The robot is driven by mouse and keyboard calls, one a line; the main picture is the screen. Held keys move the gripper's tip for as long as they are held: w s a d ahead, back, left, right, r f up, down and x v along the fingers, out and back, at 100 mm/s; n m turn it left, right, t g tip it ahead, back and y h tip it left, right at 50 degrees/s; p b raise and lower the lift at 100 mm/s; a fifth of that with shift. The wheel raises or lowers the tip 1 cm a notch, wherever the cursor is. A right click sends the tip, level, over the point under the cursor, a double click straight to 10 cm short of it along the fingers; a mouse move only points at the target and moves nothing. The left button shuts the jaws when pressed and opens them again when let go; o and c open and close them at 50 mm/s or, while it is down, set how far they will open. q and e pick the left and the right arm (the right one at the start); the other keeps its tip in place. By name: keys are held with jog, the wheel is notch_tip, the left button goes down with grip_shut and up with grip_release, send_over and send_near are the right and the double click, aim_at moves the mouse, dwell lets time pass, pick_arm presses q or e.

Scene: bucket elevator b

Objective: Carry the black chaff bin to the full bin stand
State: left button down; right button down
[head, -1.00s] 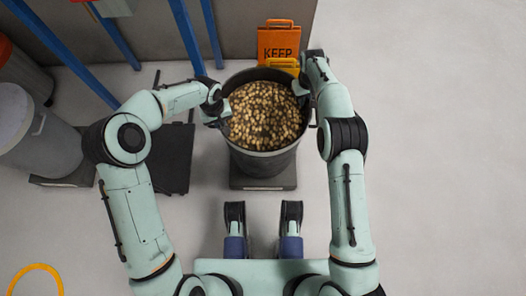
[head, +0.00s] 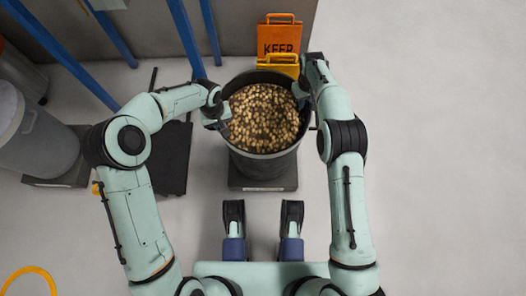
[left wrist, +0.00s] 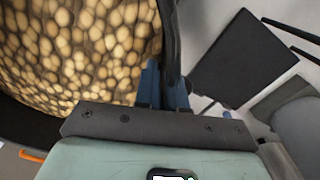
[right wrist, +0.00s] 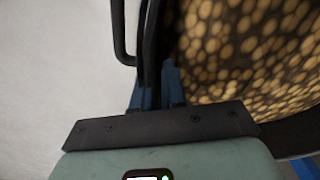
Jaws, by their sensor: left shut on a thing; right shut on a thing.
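The black bin (head: 265,163) is full of tan pellets and is upright in the middle of the head view. It is over a low dark stand (head: 284,183) with a pale label on its front edge; I cannot tell whether its bottom touches it. My left gripper (head: 222,115) is shut on the bin's left side at the rim. My right gripper (head: 302,90) is shut on its right side at the rim. In the left wrist view the blue fingers (left wrist: 163,88) pinch the dark rim. In the right wrist view the blue fingers (right wrist: 157,88) do the same.
An orange KEEP sign (head: 278,36) and a yellow one (head: 275,64) stand just behind the bin. A black plate (head: 172,158) and a grey bin (head: 45,140) are to the left. Blue posts (head: 190,38) are at the back left. The floor on the right is clear.

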pick_arm(q)
jog(key=c, duration=1.2)
grip_release()
jog(key=shift+d, duration=0.3)
pick_arm(e)
jog(key=c, duration=1.2)
grip_release()
jog(key=shift+a+f, duration=0.1)
jog(key=shift+a, duration=0.15)
pick_arm(q)
jog(key=shift+a, duration=0.15)
pick_arm(e)
jog(key=shift+d, duration=0.1)
pick_arm(q)
jog(key=r, duration=1.1)
jog(key=shift+a+r, duration=0.2)
jog(key=shift+r, duration=0.05)
pick_arm(e)
jog(key=shift+d, duration=0.15)
pick_arm(q)
jog(key=shift+r, duration=0.2)
pick_arm(e)
jog(key=r, duration=1.2)
jog(key=shift+s+a, duration=0.1)
jog(key=shift+a, duration=0.15)
